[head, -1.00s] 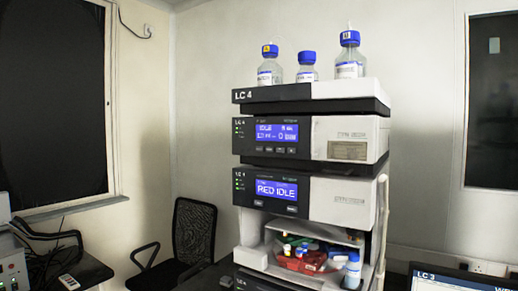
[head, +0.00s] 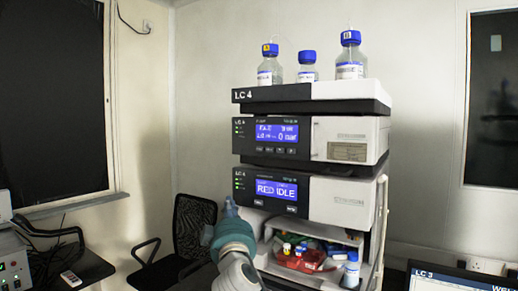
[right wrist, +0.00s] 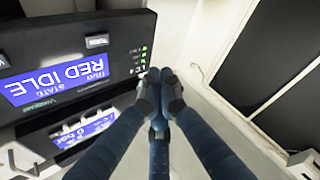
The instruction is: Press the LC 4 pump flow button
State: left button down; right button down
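The LC 4 stack stands right of centre in the head view. Its upper module, the pump (head: 350,124), has a blue display (head: 277,132) and a row of small dark buttons (head: 269,150) beneath; their labels are too small to read. My right gripper (head: 230,207) is at the lower left edge of the module reading RED IDLE (head: 342,198), below the pump's buttons. In the right wrist view, the fingers (right wrist: 160,78) are together and empty, beside that module's panel (right wrist: 75,22). The pump display (right wrist: 85,128) appears upside down there. My left gripper is not in view.
Bottles with blue caps (head: 350,60) stand on top of the stack. A red tray (head: 308,261) with small vials sits in the open bay below. A black chair (head: 194,232) is behind on the left. An LC 3 monitor (head: 455,280) is at lower right.

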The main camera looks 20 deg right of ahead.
aim_at(260, 149)
jog(key=s+r+m+t+h, duration=0.1)
jog(key=s+r, duration=0.4)
jog(key=r, duration=0.9)
jog(key=shift+s+r+t+h, duration=0.25)
jog(key=shift+t+h, duration=0.15)
jog(key=shift+t, duration=0.3)
jog(key=shift+w, duration=0.1)
jog(key=shift+w+d+p, duration=0.15)
jog(key=shift+w+d, duration=0.75)
jog(key=shift+d, duration=0.2)
jog(key=shift+w+d+p, duration=0.2)
jog(key=shift+w+d, duration=0.7)
jog(key=shift+d, duration=0.25)
jog(key=shift+w+d+p, duration=0.15)
jog(key=shift+w+d, duration=0.75)
jog(key=shift+d, duration=0.2)
jog(key=shift+d, duration=0.15)
jog(key=shift+w+d, duration=0.2)
jog(key=shift+w, duration=0.05)
